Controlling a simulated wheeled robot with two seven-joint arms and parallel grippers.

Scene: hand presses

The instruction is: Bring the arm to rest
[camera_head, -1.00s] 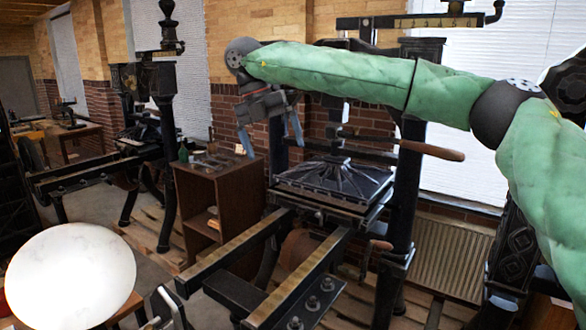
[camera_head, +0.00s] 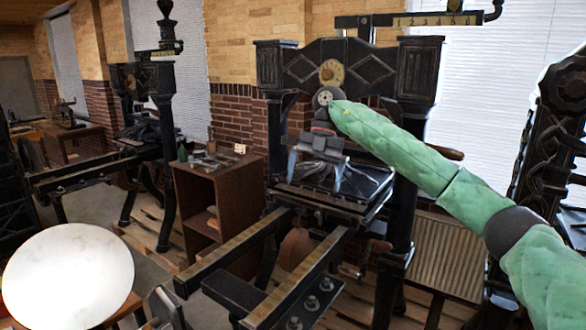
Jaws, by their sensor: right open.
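My right arm, in a green padded sleeve, comes in from the right edge. My right gripper (camera_head: 315,181) hangs from its end, pointing down, with its two blue-grey fingers apart and nothing seen between them. In the picture it lies in front of the black platen (camera_head: 358,184) of the large hand press (camera_head: 418,95); I cannot tell whether it touches it. The gripper hides part of the platen and of the press's middle. My left gripper is not in view.
A wooden cabinet (camera_head: 236,190) with small items on top stands left of the press. The press's rails (camera_head: 232,246) reach toward me. A second press (camera_head: 165,110) stands further left. A white round lamp-like disc (camera_head: 68,277) is at lower left.

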